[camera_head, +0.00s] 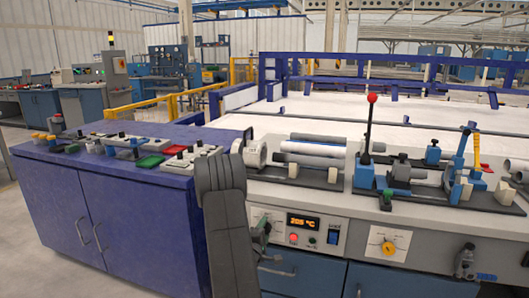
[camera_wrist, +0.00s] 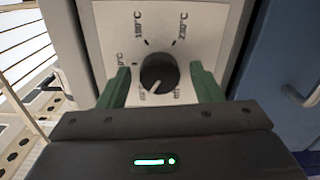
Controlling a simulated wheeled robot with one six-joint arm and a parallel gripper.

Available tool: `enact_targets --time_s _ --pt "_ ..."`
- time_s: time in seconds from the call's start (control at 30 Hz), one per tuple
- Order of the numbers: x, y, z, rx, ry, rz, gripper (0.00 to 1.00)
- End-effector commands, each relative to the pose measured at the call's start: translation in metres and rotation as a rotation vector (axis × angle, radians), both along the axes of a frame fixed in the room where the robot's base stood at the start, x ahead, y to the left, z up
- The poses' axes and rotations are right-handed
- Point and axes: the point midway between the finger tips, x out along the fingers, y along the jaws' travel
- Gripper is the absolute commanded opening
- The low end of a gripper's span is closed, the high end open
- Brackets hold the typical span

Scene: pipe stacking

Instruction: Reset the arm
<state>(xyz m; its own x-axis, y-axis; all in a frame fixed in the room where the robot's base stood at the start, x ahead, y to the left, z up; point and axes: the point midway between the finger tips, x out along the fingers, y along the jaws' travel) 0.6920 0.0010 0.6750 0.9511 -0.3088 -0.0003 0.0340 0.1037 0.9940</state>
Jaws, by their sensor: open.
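My gripper (camera_wrist: 162,84) is open in the wrist view, with one green finger on each side of a black round knob (camera_wrist: 159,73). A gap shows between each finger and the knob, so nothing is held. The knob sits on a white dial plate (camera_wrist: 205,20) with temperature marks, and its white pointer line points down and slightly left. In the head view my dark arm rises in front of the bench, and my gripper (camera_head: 263,232) is small and partly hidden at the left dial plate.
A display (camera_head: 303,222) reading about 205 °C is right of that dial. A second dial with a yellow knob (camera_head: 388,247) is farther right. Pipes (camera_head: 312,149) and clamp fixtures stand on the bench top. A blue cabinet (camera_head: 120,215) stands left of my arm.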

Motion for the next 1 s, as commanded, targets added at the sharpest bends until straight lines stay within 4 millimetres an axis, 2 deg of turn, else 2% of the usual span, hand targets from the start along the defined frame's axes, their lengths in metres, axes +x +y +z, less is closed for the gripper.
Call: enact_targets --time_s 1.0 --pt "-0.0003 -0.0003 -0.0023 0.841 -0.274 0.0 0.59"
